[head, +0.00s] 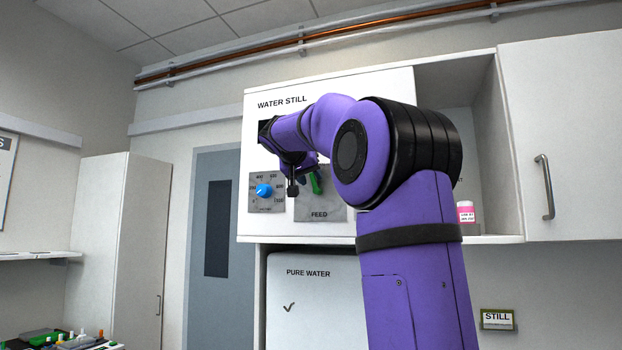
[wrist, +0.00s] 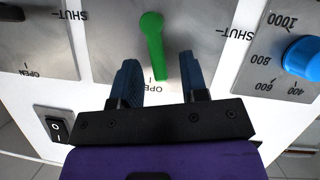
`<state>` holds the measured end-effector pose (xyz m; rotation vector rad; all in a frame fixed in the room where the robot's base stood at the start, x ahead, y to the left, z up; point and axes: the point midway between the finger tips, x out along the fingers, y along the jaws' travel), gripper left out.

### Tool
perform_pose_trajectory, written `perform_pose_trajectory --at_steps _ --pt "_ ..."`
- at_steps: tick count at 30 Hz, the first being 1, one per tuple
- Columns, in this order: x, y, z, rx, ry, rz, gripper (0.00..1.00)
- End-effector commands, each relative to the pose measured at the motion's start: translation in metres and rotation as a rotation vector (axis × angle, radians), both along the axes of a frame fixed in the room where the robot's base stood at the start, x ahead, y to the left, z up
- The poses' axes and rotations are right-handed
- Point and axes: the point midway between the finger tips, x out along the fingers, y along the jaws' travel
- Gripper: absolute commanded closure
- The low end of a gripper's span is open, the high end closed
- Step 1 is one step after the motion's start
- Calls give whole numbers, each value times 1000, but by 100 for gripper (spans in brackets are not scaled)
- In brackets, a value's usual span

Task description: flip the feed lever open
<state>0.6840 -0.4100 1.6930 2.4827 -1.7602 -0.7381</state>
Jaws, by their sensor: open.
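The feed lever (wrist: 152,42) is green and sits on a grey metal plate (wrist: 105,50). In the wrist view its round pivot is at the top, and its handle points down toward the partly hidden OPEN label, away from the SHUT label at the right. My gripper (wrist: 158,66) is open, with one blue finger on each side of the handle's free end; I see gaps at both sides, but cannot tell the depth. In the head view the green lever (head: 315,183) shows partly behind my arm, above the FEED label, beside my gripper (head: 293,188).
A blue dial knob (head: 264,190) is left of the feed plate. The wrist view, upside down, also shows a black lever (wrist: 10,12) on a neighbouring plate and a rocker switch (wrist: 55,127). A pink-labelled jar (head: 466,212) stands on the shelf at right.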

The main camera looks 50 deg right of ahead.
Motion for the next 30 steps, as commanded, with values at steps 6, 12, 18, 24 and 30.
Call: perform_pose_trajectory --at_steps 6,12,18,24,30 --pt "3 -10 -4 0 0 0 60" --pt "3 -11 -4 0 0 0 60" --pt "3 -11 -4 0 0 0 94" --pt "2 -11 -4 6 -15 0 100" --pt "-6 -14 -3 78 -188 0 100"
